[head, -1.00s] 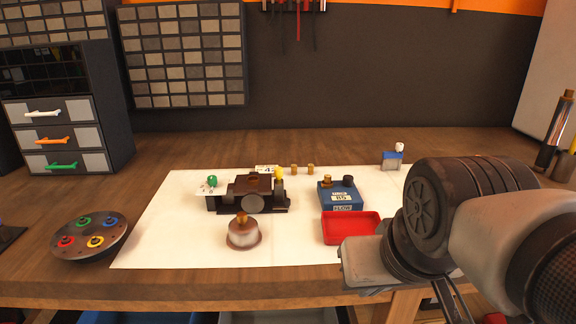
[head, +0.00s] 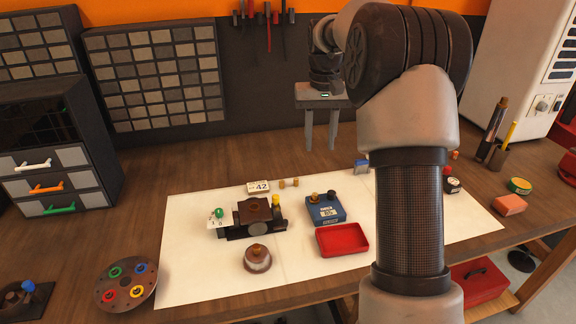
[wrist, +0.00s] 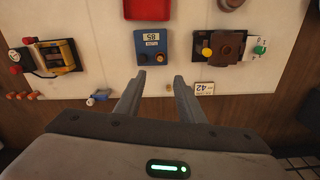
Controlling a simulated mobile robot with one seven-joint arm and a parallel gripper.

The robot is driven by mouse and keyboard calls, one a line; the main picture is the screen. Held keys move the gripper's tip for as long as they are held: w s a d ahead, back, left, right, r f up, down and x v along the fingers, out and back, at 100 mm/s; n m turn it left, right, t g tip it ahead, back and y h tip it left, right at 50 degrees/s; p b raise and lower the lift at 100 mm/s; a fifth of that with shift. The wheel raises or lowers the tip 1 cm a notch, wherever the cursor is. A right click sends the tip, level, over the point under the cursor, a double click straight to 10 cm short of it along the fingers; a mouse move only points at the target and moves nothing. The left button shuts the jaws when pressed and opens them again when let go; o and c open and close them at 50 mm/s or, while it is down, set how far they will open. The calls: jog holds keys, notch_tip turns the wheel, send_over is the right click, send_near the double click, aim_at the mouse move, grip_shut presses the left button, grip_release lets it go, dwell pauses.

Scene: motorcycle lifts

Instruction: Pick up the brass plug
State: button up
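Several small brass-coloured pieces show; I cannot tell which one the task means. Another brass piece (head: 315,197) sits on the blue box (head: 328,211), beside a dark knob. Another brass piece (head: 256,249) tops the round pot (head: 257,262). My gripper (head: 321,142) is raised beyond the mat's back edge, fingers pointing down, open and empty. In the wrist view its open fingers (wrist: 160,80) are near the blue box (wrist: 151,46) in the picture.
A red tray (head: 342,239) lies in front of the blue box. A 42 card (head: 258,187) stands near the plugs. A round disc with coloured rings (head: 126,287) is at the left. Bare mat (head: 190,275) is at front left. My arm hides part of the right side.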

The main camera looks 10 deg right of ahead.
jog(key=w, duration=0.2)
jog(key=p, duration=0.1)
send_over(315, 194)
jog(key=f, duration=1.2)
jog(key=shift+w+d+f, duration=0.2)
jog(key=shift+s+a+f+p, duration=0.1)
jog(key=shift+f+p, duration=0.1)
jog(key=shift+f, duration=1.25)
jog(key=shift+s+a+f+p, duration=0.1)
jog(key=shift+f+p, duration=0.1)
jog(key=shift+f, duration=1.25)
grip_shut()
